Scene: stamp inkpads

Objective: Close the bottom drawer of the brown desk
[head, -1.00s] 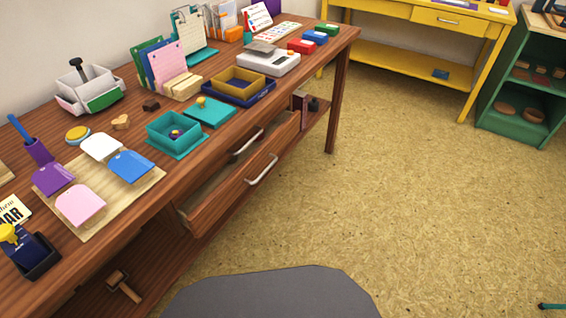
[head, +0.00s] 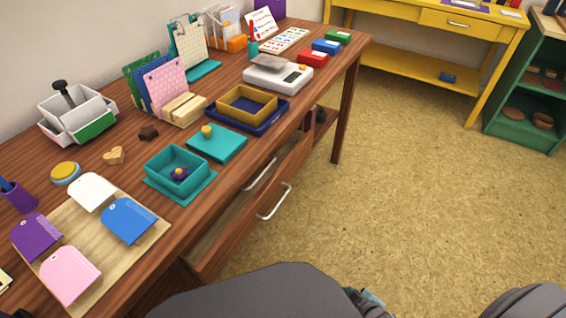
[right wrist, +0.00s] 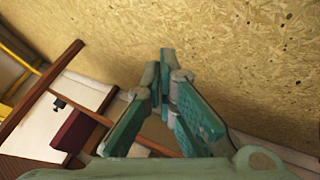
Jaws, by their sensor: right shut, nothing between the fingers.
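The brown desk (head: 205,228) runs from the lower left to the back of the head view. Its bottom drawer (head: 240,230) is pulled out under the top, with a light metal handle (head: 274,203) on its front. Another handle (head: 259,176) shows above and behind it. My right gripper (head: 372,297) shows only as a small teal piece at the bottom edge of the head view, right of the drawer and apart from it. In the right wrist view its fingers (right wrist: 165,65) meet, with nothing between them. My left gripper is not in view.
The desk top carries a teal box (head: 180,175), tags on a board (head: 150,238), a scale (head: 277,77) and other stationery. A yellow table (head: 420,62) and a green shelf (head: 520,130) stand at the back right. The floor (head: 420,190) right of the desk is clear.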

